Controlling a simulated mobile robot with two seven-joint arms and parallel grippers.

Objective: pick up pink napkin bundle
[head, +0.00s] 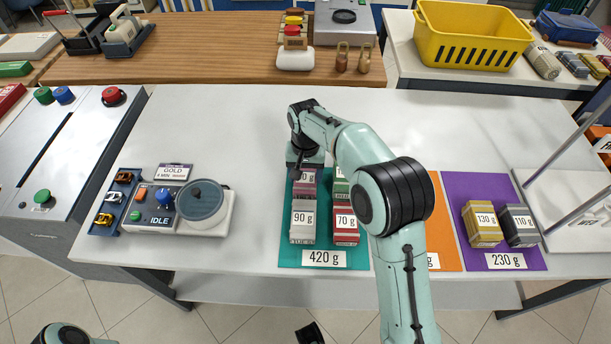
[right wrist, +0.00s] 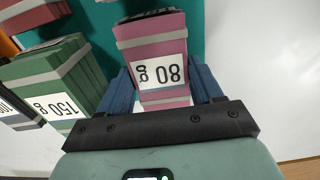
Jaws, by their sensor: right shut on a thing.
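The pink napkin bundle (right wrist: 150,52) has a pale band and a label reading 80 g. It lies between the two blue fingers of my right gripper (right wrist: 164,88), which is shut on it. In the head view the pink bundle (head: 304,191) shows at the back left of the teal mat (head: 284,252), partly hidden under my right gripper (head: 305,168). I cannot tell whether it is clear of the mat. A dark part at the bottom edge of the head view may belong to my left gripper; its jaws cannot be made out.
A grey 90 g bundle (head: 302,236), a red 70 g bundle (head: 345,238) and a green 150 g bundle (right wrist: 62,78) stand close by. The purple mat (head: 510,256) holds a yellow bundle (head: 483,238) and a dark one. The white table behind is clear.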

